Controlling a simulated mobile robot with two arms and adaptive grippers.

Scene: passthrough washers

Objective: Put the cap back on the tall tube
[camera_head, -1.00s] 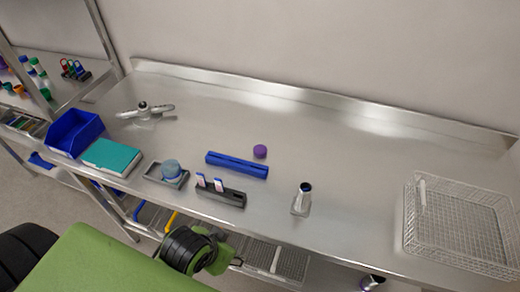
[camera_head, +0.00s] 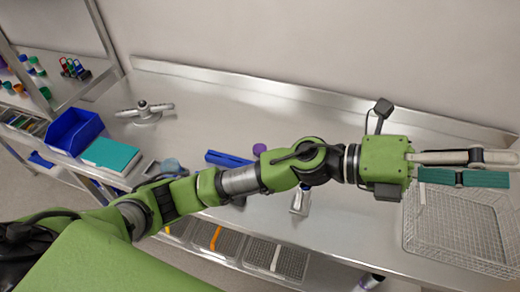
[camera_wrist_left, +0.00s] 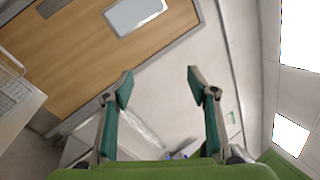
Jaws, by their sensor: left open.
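A small purple cap (camera_head: 260,148) lies on the steel bench just above my left arm, partly hidden by it. A tube with a dark top stands in a small clear holder (camera_head: 299,202); my arm covers most of it, and I see no cap on it. My left gripper (camera_head: 513,168) reaches across the bench to the right edge of the head view, above the wire basket and far from cap and tube. In the left wrist view its fingers (camera_wrist_left: 157,88) are spread and empty, facing a wooden door. My right gripper is not in view.
A wire basket (camera_head: 470,232) stands at the bench's right end. A blue rack (camera_head: 226,158) is partly behind my arm. A blue bin (camera_head: 75,133), a teal box (camera_head: 111,156) and a metal fixture (camera_head: 146,114) are at left. The bench's back middle is clear.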

